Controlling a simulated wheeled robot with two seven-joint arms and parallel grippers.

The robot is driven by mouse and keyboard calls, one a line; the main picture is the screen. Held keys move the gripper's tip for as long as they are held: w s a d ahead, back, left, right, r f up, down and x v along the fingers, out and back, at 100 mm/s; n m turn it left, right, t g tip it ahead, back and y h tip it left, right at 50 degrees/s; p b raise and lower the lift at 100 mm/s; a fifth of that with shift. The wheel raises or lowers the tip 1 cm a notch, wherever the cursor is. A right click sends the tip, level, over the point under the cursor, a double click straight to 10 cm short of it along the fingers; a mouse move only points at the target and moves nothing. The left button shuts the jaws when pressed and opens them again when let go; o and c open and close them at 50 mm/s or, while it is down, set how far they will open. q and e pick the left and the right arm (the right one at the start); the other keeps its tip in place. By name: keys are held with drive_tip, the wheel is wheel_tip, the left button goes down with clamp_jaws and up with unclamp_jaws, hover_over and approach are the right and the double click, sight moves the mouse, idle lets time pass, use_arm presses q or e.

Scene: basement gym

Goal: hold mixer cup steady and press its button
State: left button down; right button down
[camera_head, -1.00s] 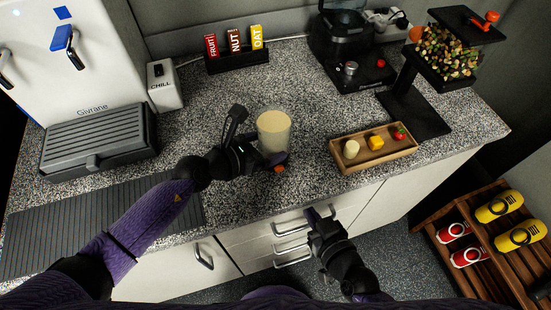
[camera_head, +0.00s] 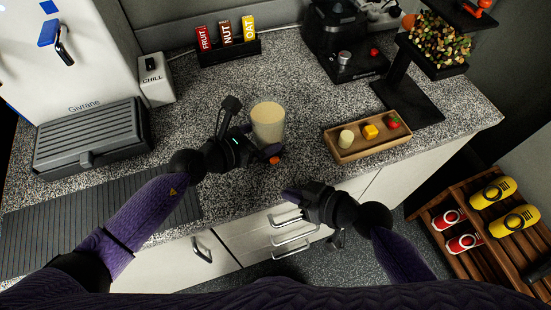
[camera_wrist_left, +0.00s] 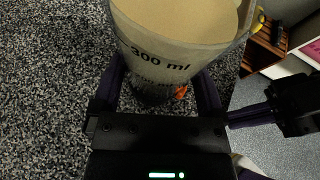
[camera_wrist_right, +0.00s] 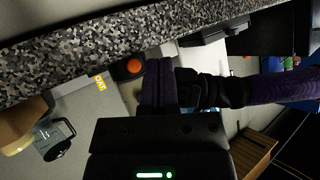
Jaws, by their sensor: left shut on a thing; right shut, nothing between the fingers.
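The mixer cup (camera_head: 268,124), clear with beige contents, stands upright on the counter; it also shows in the left wrist view (camera_wrist_left: 172,50) with a "300 ml" mark. Its orange button (camera_head: 274,160) sits low on the dark base and shows in the right wrist view (camera_wrist_right: 133,66). My left gripper (camera_head: 257,148) is shut on the cup, a finger on each side of its lower part. My right gripper (camera_head: 288,195) is shut and empty, in front of the counter edge, apart from and below the button. Its closed fingertips (camera_wrist_right: 158,66) show beside the button in the right wrist view.
A wooden tray (camera_head: 352,157) with small food pieces stands right of the cup. A black stand (camera_head: 415,105) and a black machine (camera_head: 345,50) are behind it. A grill (camera_head: 92,140) and a ribbed mat (camera_head: 80,232) are at left. Drawer handles (camera_head: 290,252) face my right arm.

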drive_tip(key=shift+w+a, duration=0.25)
drive_tip(key=shift+w, duration=0.55)
drive_tip(key=shift+w+a, duration=0.3)
drive_tip(key=shift+w, duration=0.5)
drive_tip(key=shift+w+a, duration=0.25)
drive_tip(key=shift+w, duration=0.55)
drive_tip(key=shift+w, duration=0.1)
drive_tip(key=shift+w+a, duration=0.1)
drive_tip(key=shift+w, duration=0.2)
drive_tip(key=shift+w+a, duration=0.15)
drive_tip(key=shift+w, duration=0.3)
idle(0.6)
drive_tip(key=shift+s, duration=0.1)
drive_tip(key=shift+s+d, duration=0.25)
drive_tip(key=shift+s, duration=0.5)
drive_tip(key=shift+s+d, duration=0.25)
drive_tip(key=shift+s, duration=0.55)
drive_tip(key=shift+s+d, duration=0.3)
drive_tip(key=shift+s, duration=0.5)
drive_tip(key=shift+s+d, duration=0.25)
drive_tip(key=shift+s, duration=0.55)
